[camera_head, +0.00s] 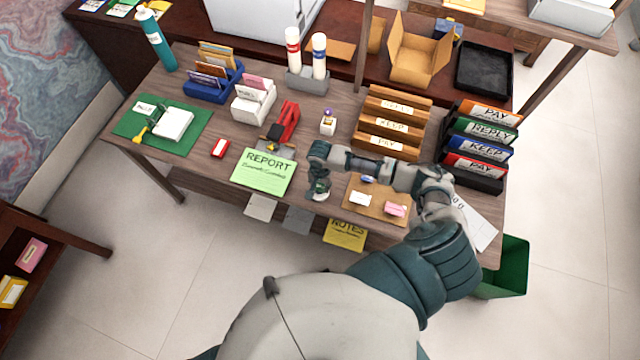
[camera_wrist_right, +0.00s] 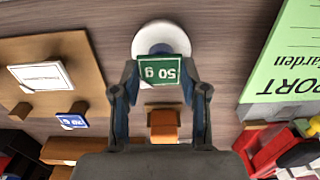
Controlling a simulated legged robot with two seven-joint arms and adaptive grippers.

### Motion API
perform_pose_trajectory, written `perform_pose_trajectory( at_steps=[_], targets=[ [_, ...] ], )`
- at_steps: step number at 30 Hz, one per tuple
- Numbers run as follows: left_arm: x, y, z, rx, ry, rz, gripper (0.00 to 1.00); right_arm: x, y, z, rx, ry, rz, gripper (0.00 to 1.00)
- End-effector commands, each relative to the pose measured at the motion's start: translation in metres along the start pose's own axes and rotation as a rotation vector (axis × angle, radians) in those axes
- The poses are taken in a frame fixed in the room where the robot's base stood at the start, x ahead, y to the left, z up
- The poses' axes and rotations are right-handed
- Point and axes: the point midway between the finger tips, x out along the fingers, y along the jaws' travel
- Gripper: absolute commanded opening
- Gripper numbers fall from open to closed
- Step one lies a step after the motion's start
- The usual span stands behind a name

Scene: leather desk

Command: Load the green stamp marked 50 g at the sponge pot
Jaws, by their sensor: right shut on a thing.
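The green stamp (camera_wrist_right: 164,70) marked 50 g shows between the fingertips of my right gripper (camera_wrist_right: 160,92) in the right wrist view. My right gripper is shut on it. The white round sponge pot (camera_wrist_right: 160,35) lies right behind the stamp in that view, with the stamp covering part of it. I cannot tell whether they touch. In the head view my right gripper (camera_head: 320,186) points down at the desk's front part, and the pot (camera_head: 321,196) shows as a pale rim below it. My left gripper is not in view.
The green REPORT sheet (camera_head: 263,172) lies left of the gripper. A brown board (camera_head: 378,213) with small labelled pieces lies to its right. A red-and-black stapler-like tool (camera_head: 285,123) and wooden trays (camera_head: 390,122) stand farther back. The desk's front edge is close.

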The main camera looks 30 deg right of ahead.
Motion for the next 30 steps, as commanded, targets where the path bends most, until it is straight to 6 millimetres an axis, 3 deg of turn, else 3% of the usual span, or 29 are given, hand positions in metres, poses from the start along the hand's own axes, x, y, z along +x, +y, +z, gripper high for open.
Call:
perform_pose_trajectory(
  at_steps=[30],
  targets=[
    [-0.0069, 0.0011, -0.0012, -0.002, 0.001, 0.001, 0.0, 0.0002, -0.0002, 0.0001, 0.0, 0.0, -0.001, 0.16]
  ],
)
